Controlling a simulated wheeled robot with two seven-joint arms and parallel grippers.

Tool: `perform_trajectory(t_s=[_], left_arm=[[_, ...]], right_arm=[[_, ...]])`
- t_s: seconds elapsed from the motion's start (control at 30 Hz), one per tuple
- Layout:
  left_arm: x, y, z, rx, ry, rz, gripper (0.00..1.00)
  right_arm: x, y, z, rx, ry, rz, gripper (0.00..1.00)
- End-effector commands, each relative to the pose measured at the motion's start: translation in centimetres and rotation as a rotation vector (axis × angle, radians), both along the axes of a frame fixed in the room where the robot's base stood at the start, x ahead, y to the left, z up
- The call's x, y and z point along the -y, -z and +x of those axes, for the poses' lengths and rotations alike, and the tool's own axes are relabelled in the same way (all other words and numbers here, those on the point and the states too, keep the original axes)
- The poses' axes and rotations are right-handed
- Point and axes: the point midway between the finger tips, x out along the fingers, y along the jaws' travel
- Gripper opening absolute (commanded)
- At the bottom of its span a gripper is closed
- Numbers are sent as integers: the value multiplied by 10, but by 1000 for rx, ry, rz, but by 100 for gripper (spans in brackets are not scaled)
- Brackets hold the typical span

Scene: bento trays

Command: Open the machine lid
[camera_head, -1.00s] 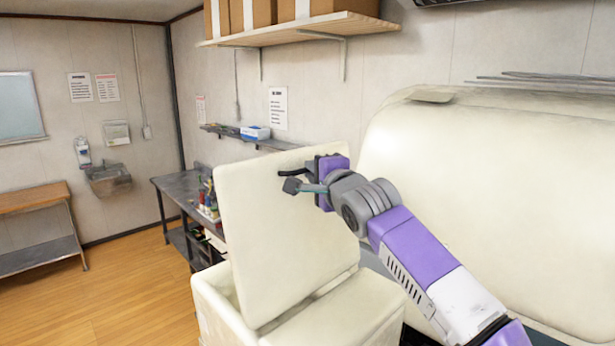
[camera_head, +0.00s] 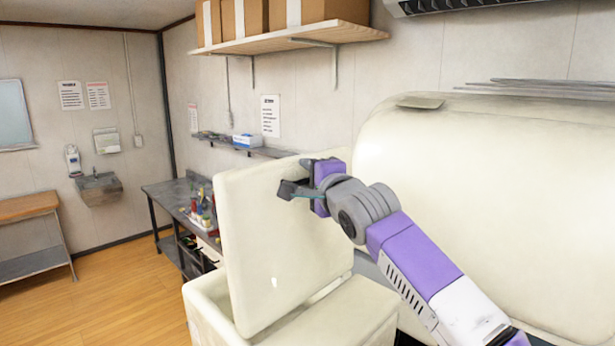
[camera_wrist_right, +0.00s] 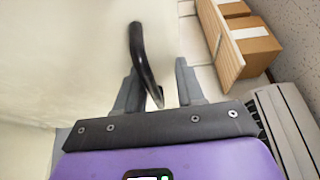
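The cream machine lid (camera_head: 265,255) stands raised and tilted steeply above the cream machine body (camera_head: 207,310) in the head view. It also fills the left of the right wrist view (camera_wrist_right: 60,60). My right gripper (camera_head: 288,190) is at the lid's upper right. Its fingers (camera_wrist_right: 160,85) are apart in the wrist view. A curved black handle (camera_wrist_right: 137,45) reaches down between them, with no clear grip on it; I cannot tell whether it touches a finger. The handle's attachment to the lid is unclear. My left gripper is not in view.
A large cream rounded unit (camera_head: 480,200) stands at the right, behind my right arm. A wooden shelf (camera_head: 290,38) with cardboard boxes (camera_head: 290,12) hangs above. A grey side table (camera_head: 165,195) with bottles is behind the lid. The wood floor (camera_head: 120,300) at left is clear.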

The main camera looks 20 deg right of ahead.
Motion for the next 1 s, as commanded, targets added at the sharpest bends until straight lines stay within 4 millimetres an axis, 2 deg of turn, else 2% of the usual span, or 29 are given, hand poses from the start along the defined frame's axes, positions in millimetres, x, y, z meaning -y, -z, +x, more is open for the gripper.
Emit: perform_trajectory(t_s=[0.03, 0.2, 0.4, 0.83, 1.0], left_arm=[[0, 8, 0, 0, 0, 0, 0], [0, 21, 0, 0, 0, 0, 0], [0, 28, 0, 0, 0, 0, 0], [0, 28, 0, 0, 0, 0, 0], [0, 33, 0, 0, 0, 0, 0]], right_arm=[[0, 2, -9, 3, -1, 0, 38], [1, 2, -39, 5, -2, 1, 38], [0, -2, -62, 7, -4, 2, 38], [0, -3, -67, 7, -6, 2, 38], [0, -5, -78, 10, -5, 3, 38]])
